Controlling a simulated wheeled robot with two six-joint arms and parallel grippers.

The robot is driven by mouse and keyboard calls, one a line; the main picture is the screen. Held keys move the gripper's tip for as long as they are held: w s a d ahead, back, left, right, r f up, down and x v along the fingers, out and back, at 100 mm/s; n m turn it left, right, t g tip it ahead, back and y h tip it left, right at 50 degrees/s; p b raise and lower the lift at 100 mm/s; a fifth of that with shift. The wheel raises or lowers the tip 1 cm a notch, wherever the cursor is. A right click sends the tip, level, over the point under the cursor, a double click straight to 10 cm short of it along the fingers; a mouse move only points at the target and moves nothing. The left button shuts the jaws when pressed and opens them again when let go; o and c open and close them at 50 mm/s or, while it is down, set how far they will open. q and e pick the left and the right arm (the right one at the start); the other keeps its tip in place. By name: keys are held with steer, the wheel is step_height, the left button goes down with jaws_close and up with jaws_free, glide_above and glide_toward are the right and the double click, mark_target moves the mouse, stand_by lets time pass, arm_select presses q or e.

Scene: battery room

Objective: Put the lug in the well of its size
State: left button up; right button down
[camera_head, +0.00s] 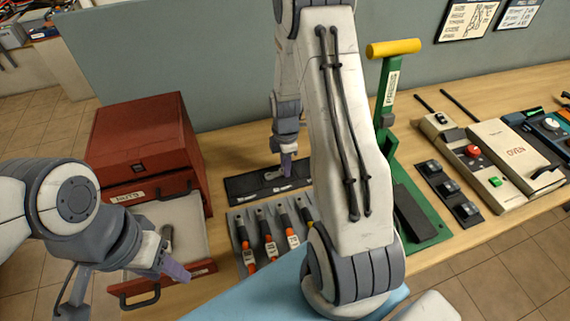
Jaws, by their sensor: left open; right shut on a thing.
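My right gripper (287,166) points down at the black tray (240,185) at the back of the bench and is shut on a small grey metal piece, which looks like the lug (268,174). The lug is at or just above the tray; I cannot tell whether it touches. The tray has small white labels along its front, and its wells are too small and partly covered to tell apart. My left gripper (176,270) is open and empty, over the front of an open drawer (191,232).
The drawer belongs to a red cabinet (140,140). A grey rack (238,218) with several orange-and-black tools stands in front of the black tray. A green press (385,120) with a yellow handle stands right of my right arm.

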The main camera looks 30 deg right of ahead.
steer(key=shift+f, duration=0.2)
steer(key=c, duration=1)
jaws_free()
steer(key=shift+r, duration=0.1)
step_height(320, 180, up, 12)
steer(key=b, duration=0.1)
steer(key=s+a+r+m, duration=0.1)
steer(key=s+a+r, duration=0.1)
steer(key=a, duration=0.6)
steer(key=s+a+r+m, duration=0.2)
steer(key=s+a+r, duration=0.1)
steer(key=a, duration=0.4)
steer(key=s+a+m, duration=0.2)
steer(key=s+a, duration=0.3)
steer(key=s, duration=0.3)
steer(key=s+a+r+m+y, duration=0.1)
steer(key=s+a+m, duration=0.2)
steer(key=s+a, duration=0.2)
steer(key=s, duration=0.3)
steer(key=shift+a+r, duration=0.3)
steer(key=shift+a, duration=0.1)
